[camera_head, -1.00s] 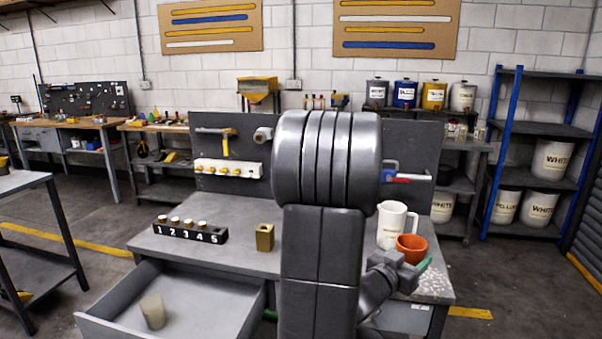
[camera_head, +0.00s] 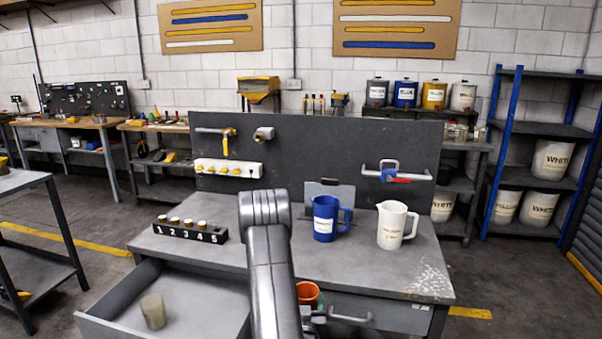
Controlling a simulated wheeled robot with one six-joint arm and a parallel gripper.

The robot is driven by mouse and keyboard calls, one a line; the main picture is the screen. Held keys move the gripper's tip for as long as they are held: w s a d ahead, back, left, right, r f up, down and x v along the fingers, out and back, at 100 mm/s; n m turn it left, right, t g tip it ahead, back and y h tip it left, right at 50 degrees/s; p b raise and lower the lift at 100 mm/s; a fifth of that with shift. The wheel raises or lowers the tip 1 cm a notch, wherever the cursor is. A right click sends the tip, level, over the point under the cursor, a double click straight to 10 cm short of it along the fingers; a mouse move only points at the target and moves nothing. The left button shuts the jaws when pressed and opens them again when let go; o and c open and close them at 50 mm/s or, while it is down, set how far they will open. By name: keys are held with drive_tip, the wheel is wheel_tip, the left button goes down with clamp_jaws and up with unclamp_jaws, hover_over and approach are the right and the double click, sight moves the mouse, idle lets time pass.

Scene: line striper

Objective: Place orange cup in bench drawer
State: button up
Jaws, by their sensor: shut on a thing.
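The orange cup (camera_head: 309,294) shows just right of my forearm, in front of the bench's front edge and low, partly hidden by my arm. My gripper (camera_head: 314,312) is at the cup and shut on it; its fingers are mostly hidden behind my arm. The bench drawer (camera_head: 188,289) on the left is pulled open, and its right side is hidden by my arm. A beige cylinder (camera_head: 153,311) stands inside it. The cup is to the right of the open drawer's visible floor.
The bench top (camera_head: 390,260) carries a blue mug (camera_head: 326,218), a white pitcher (camera_head: 392,225) and a black numbered rack (camera_head: 190,230). A shut drawer with a handle (camera_head: 350,318) is at front right. A dark panel (camera_head: 310,145) stands behind.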

drive_tip(key=shift+w+a+f+n+y, duration=0.15)
drive_tip(key=shift+a+f+y, duration=0.1)
drive_tip(key=shift+a+f, duration=0.15)
drive_tip(key=shift+w+a+f+n+y, duration=0.1)
drive_tip(key=shift+a+f+n+y, duration=0.05)
drive_tip(key=shift+a+f+y, duration=0.2)
drive_tip(key=shift+w+a+r+p, duration=0.1)
drive_tip(key=shift+r+p, duration=0.45)
drive_tip(key=shift+r, duration=0.35)
drive_tip(key=shift+p, duration=0.3)
drive_tip(key=s+f, duration=0.5)
drive_tip(key=f, duration=0.1)
